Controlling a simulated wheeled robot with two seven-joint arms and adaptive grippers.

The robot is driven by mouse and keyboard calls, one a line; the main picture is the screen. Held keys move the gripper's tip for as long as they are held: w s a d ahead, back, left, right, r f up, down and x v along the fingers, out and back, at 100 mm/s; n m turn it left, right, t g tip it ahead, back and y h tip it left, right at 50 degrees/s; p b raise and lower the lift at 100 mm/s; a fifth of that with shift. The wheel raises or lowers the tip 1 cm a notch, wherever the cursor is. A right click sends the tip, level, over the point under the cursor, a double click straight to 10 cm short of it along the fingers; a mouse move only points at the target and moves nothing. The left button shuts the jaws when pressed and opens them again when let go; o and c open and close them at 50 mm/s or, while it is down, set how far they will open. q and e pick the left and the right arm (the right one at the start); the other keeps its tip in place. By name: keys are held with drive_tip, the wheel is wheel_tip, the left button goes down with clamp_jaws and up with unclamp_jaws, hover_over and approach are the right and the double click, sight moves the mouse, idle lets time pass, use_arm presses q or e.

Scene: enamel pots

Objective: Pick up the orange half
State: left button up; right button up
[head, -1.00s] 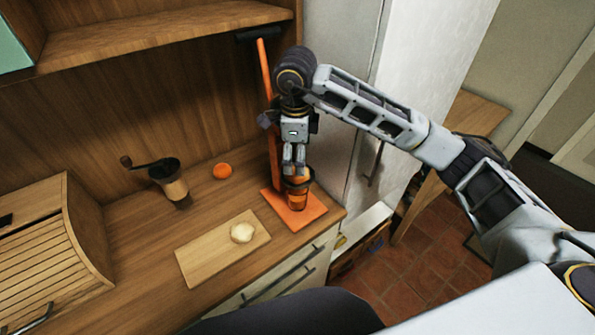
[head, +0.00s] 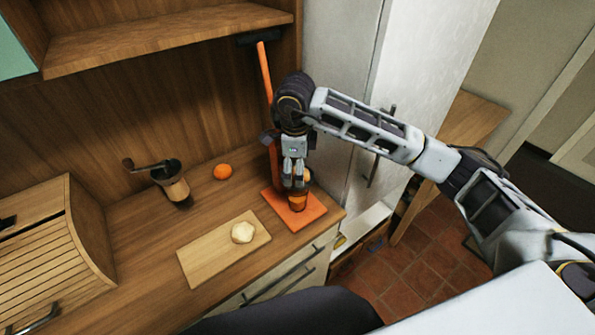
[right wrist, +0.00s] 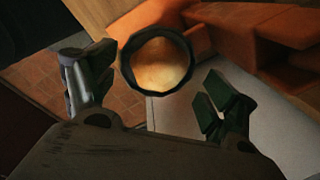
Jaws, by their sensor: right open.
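A pale, cream-coloured rounded piece (head: 242,232) lies on the wooden cutting board (head: 205,262); it may be the orange half, but its cut face is not clear. My right gripper (head: 294,184) is away from it, to its right and above the orange juice press (head: 312,214). The press's cup (head: 298,203) is just below the fingers. In the right wrist view the open fingers (right wrist: 158,95) stand either side of a dark-rimmed round cup (right wrist: 124,66) with a pale orange inside, beyond the fingertips. Nothing is held. My left gripper is out of view.
A whole orange (head: 222,171) and a hand grinder (head: 176,188) stand farther back on the counter. A slatted bread box (head: 45,255) is at the left. A shelf (head: 160,38) hangs above. The press's orange lever (head: 266,75) rises close behind my right gripper.

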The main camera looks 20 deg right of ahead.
drive_tip(key=shift+w+f, duration=0.1)
drive_tip(key=shift+f, duration=0.75)
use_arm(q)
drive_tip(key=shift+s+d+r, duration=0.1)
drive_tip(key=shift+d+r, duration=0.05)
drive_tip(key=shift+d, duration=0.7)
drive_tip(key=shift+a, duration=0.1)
use_arm(e)
drive_tip(key=c, duration=0.4)
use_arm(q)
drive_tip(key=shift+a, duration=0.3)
use_arm(e)
drive_tip(key=c, duration=0.7)
